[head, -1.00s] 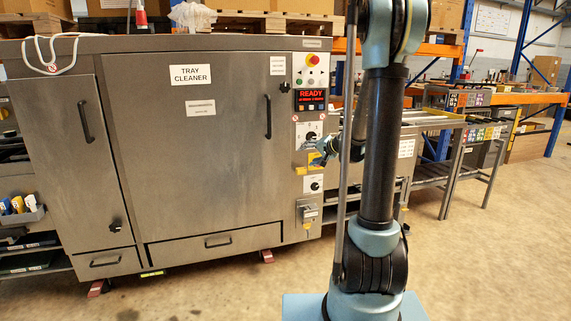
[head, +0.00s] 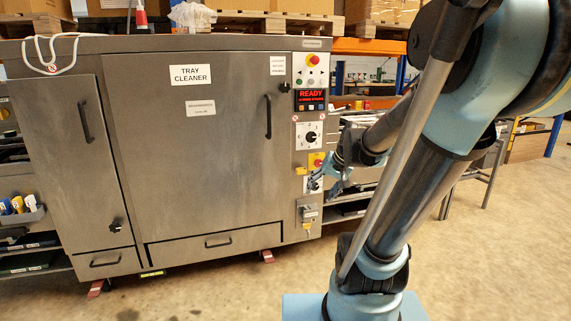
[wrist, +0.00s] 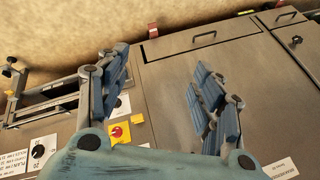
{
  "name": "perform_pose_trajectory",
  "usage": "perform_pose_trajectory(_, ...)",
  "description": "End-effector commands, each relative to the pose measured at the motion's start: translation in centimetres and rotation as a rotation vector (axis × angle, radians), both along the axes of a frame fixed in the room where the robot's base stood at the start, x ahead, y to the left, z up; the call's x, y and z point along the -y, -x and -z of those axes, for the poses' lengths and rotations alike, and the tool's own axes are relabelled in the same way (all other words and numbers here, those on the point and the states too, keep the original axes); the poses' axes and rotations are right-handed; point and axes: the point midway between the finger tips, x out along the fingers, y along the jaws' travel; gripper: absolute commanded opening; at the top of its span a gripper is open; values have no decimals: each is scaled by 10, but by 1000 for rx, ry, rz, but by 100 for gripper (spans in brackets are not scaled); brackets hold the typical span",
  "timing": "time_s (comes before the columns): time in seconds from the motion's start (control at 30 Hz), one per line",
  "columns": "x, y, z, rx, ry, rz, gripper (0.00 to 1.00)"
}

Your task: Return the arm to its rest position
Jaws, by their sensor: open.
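My gripper (head: 328,183) is open in the head view, in front of the lower control panel (head: 312,130) of the tray cleaner (head: 195,150). In the wrist view my gripper (wrist: 160,85) has its blue fingers spread apart with nothing between them. The tray cleaner's front (wrist: 170,90) lies behind the fingers, seen upside down. In the head view the cleaner's large door is shut and its display reads READY. Whether the gripper touches the panel cannot be told.
A yellow and red switch (wrist: 120,132) is near the left finger in the wrist view. A roller conveyor frame (head: 365,185) stands right of the cleaner, partly behind my arm. The floor (head: 480,260) at the front right is clear. Shelving with boxes stands behind.

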Motion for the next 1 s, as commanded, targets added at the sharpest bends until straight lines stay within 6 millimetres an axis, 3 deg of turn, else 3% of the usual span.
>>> perform_pose_trajectory(0.1, 9, 35, 11, -37, 64, -21, 61)
perform_pose_trajectory(0.5, 48, 135, 50, -160, 277, -73, 61)
perform_pose_trajectory(0.73, 63, 165, 63, -202, 349, -84, 61)
perform_pose_trajectory(1.0, 66, 169, 65, -209, 361, -85, 61)
